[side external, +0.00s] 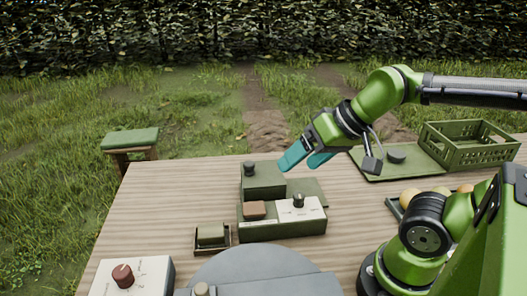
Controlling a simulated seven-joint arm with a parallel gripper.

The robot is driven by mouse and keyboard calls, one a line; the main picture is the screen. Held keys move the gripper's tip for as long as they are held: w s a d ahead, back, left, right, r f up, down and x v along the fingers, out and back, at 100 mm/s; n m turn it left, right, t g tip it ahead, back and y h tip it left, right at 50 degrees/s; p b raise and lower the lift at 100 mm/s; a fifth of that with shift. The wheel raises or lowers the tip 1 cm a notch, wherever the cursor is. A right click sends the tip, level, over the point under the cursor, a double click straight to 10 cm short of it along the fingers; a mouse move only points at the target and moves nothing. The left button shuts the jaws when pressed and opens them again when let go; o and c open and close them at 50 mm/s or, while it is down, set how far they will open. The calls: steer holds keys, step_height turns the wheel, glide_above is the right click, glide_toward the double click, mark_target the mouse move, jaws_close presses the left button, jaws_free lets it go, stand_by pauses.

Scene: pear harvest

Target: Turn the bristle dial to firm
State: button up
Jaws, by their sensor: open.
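My gripper (303,162) has teal fingers, open and empty, pointing down and left above the table, over the right part of a green two-level box (283,232). A dark knob (298,201) stands on a white marked plate on the front level of this box. Another dark knob (249,169) sits on the raised rear level. A reddish-brown knob (123,276) stands on a white marked box (152,276) at the lower left. The markings are too small to read, so I cannot tell which knob is the bristle dial or its setting. My gripper touches none of them.
The wooden table (165,205) is bare at the left. A small tray with a green block (211,234) stands left of the green box. A grey round surface (255,268) is in front. A green crate (468,143) and a tray of round yellowish fruit (410,195) are at the right.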

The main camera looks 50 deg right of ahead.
steer(key=shift+f, duration=0.1)
steer(key=shift+c, duration=1.1)
steer(key=shift+w+f+g, duration=0.2)
steer(key=shift+f+g, duration=0.05)
steer(key=shift+g, duration=0.05)
steer(key=shift+c, duration=0.7)
steer(key=n+g+h, duration=0.2)
steer(key=n+g, duration=0.2)
steer(key=g, duration=0.3)
glide_above(299, 195)
step_height(299, 195, down, 16)
steer(key=shift+r, duration=0.1)
steer(key=c, duration=1)
